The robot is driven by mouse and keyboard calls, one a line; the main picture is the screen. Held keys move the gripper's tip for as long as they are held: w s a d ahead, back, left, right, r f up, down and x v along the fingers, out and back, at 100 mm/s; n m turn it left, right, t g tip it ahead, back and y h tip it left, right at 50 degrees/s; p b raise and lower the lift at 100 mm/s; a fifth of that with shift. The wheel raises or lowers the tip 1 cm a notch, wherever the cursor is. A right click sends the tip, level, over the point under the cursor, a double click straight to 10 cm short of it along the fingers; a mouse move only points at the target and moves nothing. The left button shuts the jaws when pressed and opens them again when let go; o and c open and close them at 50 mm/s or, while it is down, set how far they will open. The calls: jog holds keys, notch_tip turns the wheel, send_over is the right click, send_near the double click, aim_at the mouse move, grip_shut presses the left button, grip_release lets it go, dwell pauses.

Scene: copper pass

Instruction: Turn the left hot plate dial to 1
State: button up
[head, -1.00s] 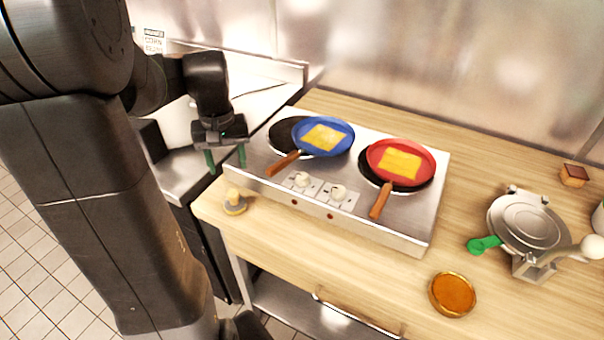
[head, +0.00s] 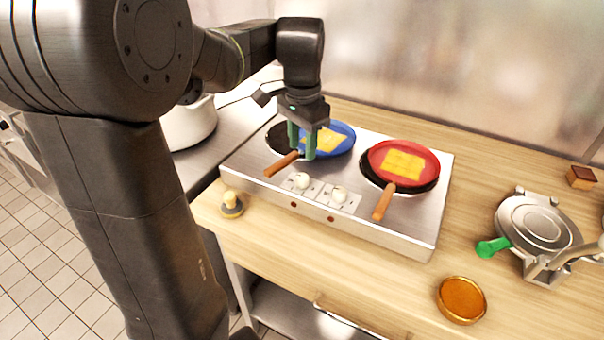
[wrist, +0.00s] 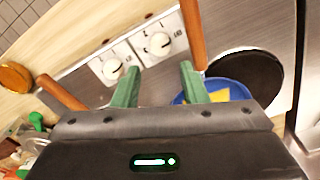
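The left dial (head: 301,181) is a white knob on the front panel of the steel hot plate (head: 385,228). In the wrist view the left dial (wrist: 158,44) has printed numbers around it, but the number it points to is too small to tell. The right dial (head: 339,194) sits beside it, and it also shows in the wrist view (wrist: 112,68). My gripper (head: 301,152) has green fingers. It is open and empty, above the hot plate behind the left dial, and does not touch it. In the wrist view my gripper (wrist: 160,68) has its fingers apart.
A red pan (head: 422,160) stands on the right. A knobbed tool (head: 231,204) and an amber dish (head: 461,300) lie on the wooden counter.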

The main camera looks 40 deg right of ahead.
aim_at(302, 176)
notch_tip(302, 176, down, 9)
jog(key=shift+r, duration=0.15)
jog(key=c, duration=0.7)
jog(key=shift+n, duration=0.4)
jog(key=n+p, duration=0.1)
jog(key=n, duration=0.3)
jog(key=shift+r+n, duration=0.1)
jog(key=shift+n, duration=0.2)
jog(key=n+p, duration=0.1)
jog(key=n, duration=0.5)
jog(key=shift+p, duration=0.3)
jog(key=shift+n, duration=0.3)
